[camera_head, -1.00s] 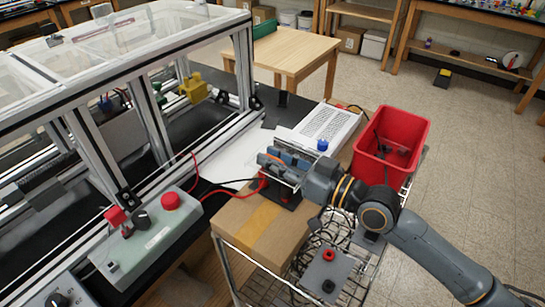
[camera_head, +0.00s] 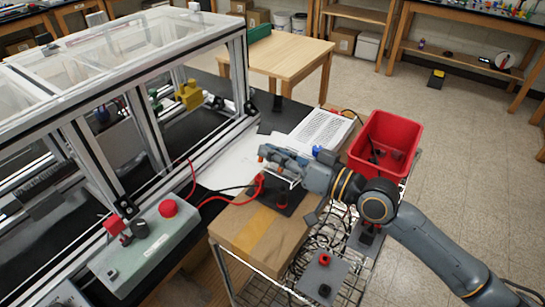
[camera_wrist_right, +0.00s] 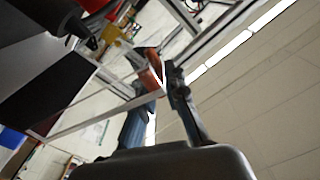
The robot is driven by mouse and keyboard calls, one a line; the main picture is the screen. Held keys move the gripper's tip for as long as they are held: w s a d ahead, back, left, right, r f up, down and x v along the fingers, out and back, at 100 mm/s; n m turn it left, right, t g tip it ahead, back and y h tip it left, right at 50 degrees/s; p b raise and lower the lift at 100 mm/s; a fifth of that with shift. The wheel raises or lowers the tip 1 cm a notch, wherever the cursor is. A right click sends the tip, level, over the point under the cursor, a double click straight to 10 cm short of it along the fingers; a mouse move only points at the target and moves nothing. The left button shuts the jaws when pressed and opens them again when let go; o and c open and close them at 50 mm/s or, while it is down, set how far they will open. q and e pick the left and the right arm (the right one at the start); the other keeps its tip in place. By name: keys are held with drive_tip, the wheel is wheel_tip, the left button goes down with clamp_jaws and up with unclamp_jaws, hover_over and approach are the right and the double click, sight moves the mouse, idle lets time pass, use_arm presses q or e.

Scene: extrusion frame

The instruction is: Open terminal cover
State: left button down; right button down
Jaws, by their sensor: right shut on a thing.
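My right gripper (camera_head: 272,157) reaches in from the right over the cardboard box. It is shut on a clear cover (camera_head: 290,179), of which only thin pale edges show below the fingers. The cover is hard to make out. A black terminal base (camera_head: 265,200) with a red post (camera_head: 283,199) sits on the box below the gripper, apart from the fingers. The fingers (camera_wrist_right: 162,74) also show in the right wrist view, with thin clear edges beside them. My left gripper is not in view.
A cardboard box (camera_head: 245,228) rests on a wire cart. Red cables (camera_head: 222,197) run to the base from the left. A framed enclosure (camera_head: 90,150) and a grey control box (camera_head: 145,250) stand left. A red bin (camera_head: 388,135) and a printed sheet (camera_head: 325,130) are behind.

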drive_tip(key=r+m, duration=0.1)
drive_tip(key=w+m, duration=0.1)
drive_tip(key=shift+w+d+r+m+p, duration=0.15)
drive_tip(key=shift+d+r+m+p, duration=0.2)
drive_tip(key=shift+m, duration=0.05)
drive_tip(key=shift+w+d+r+m, duration=0.3)
drive_tip(key=shift+w+r+m, duration=0.15)
drive_tip(key=shift+m, duration=0.45)
drive_tip(key=w+m, duration=0.1)
drive_tip(key=w+d+r+m, duration=0.1)
drive_tip(key=m, duration=0.1)
drive_tip(key=shift+d+p, duration=0.2)
drive_tip(key=shift+p, duration=0.15)
drive_tip(key=shift+w+d+m, duration=0.3)
drive_tip(key=shift+w+m, duration=0.15)
drive_tip(key=shift+m, duration=0.3)
drive_tip(key=shift+w+d+m, duration=0.25)
drive_tip(key=shift+w+m, duration=0.2)
drive_tip(key=shift+m, duration=0.3)
drive_tip(key=shift+r, duration=0.1)
